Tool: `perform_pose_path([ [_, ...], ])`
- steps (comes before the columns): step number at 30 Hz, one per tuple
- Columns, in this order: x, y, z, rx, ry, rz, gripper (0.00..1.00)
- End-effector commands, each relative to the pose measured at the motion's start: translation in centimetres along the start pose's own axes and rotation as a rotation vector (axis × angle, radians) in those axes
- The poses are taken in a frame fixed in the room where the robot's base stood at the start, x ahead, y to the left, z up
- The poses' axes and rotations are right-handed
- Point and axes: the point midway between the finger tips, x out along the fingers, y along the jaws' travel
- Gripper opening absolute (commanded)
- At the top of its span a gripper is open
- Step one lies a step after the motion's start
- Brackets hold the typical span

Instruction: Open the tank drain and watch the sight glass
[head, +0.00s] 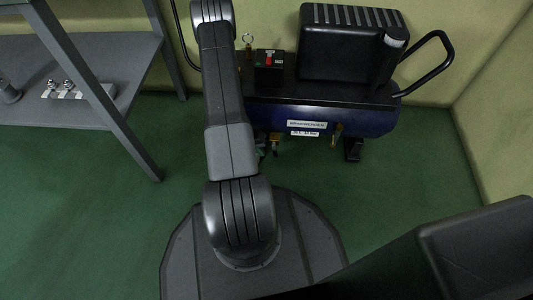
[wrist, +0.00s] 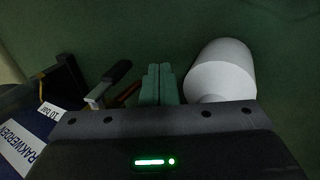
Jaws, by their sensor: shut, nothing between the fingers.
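The compressor's dark blue tank (head: 365,121) lies at the back wall in the head view, with white labels on its front. Brass fittings (head: 275,139) show at its lower front. In the wrist view the tank (wrist: 22,145) is at lower left. A lever with a dark handle (wrist: 116,73) and a pale metal part sticks out beside it, left of my gripper (wrist: 157,83). My gripper's green fingers are shut, empty and apart from the lever. A white cylinder (wrist: 222,75) is just right of the fingers; I cannot tell whether it is the sight glass. My arm hides much in the head view.
A black motor housing (head: 350,45) and a switch box (head: 269,66) with a red part sit on the compressor. A grey shelf (head: 110,60) stands at left. A wall closes the right side. The green floor (head: 410,180) right of my base is clear.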

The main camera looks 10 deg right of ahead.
Motion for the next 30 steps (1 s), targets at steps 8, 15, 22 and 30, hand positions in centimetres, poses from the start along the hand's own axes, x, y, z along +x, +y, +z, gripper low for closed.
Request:
perform_pose_path([
  [8, 0.6, 2.4, 0.0, 0.002, 0.000, 0.000, 0.00],
  [15, 0.6, 2.8, 0.0, 0.000, 0.001, 0.000, 0.00],
  [22, 0.6, 2.7, 0.0, 0.000, 0.001, 0.001, 0.00],
  [30, 0.4, 2.6, -0.7, -0.002, 0.002, 0.051, 0.00],
])
